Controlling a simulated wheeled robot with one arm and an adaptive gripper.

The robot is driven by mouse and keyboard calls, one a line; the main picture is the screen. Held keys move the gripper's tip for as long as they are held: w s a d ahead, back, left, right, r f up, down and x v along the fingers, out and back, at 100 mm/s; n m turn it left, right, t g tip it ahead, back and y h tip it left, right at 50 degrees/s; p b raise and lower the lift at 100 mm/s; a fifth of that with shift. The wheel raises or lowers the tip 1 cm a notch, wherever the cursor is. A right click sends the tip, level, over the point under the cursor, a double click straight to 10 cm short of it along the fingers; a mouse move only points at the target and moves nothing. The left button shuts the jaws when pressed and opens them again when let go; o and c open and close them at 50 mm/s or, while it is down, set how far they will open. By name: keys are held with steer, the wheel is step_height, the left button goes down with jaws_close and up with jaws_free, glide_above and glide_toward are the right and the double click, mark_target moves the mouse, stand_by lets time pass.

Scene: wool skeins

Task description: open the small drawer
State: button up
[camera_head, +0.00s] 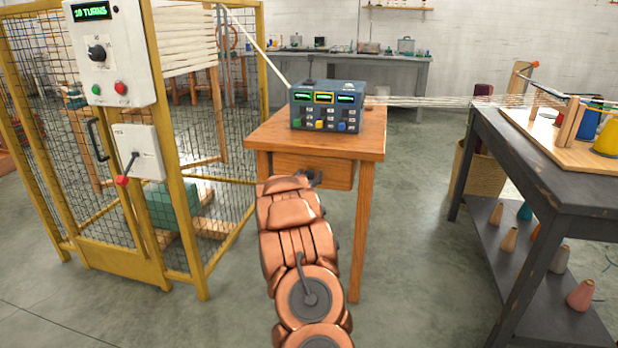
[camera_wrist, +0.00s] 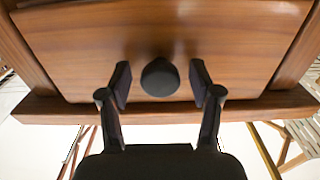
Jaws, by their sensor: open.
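The small drawer (camera_head: 335,173) is in the front of a small wooden table (camera_head: 372,148). Its front lies flush with the frame and looks shut. In the wrist view the wooden drawer front (camera_wrist: 230,35) fills the upper picture, with a round dark knob (camera_wrist: 160,77) at its middle. My gripper (camera_wrist: 160,84) is open, with one black finger on each side of the knob and a gap to it on both sides. In the head view my gripper (camera_head: 312,178) is at the drawer front, mostly hidden by my copper arm, which also hides the knob.
A blue control box (camera_head: 327,107) stands on the table, with yarn strands running right. A yellow mesh cage (camera_head: 185,200) with a control panel (camera_head: 108,55) is on the left. A dark workbench (camera_head: 535,165) is on the right. Floor between table and workbench is clear.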

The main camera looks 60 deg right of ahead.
steer(key=shift+w+d, duration=0.1)
steer(key=shift+d, duration=0.05)
jaws_close()
stand_by(0.6)
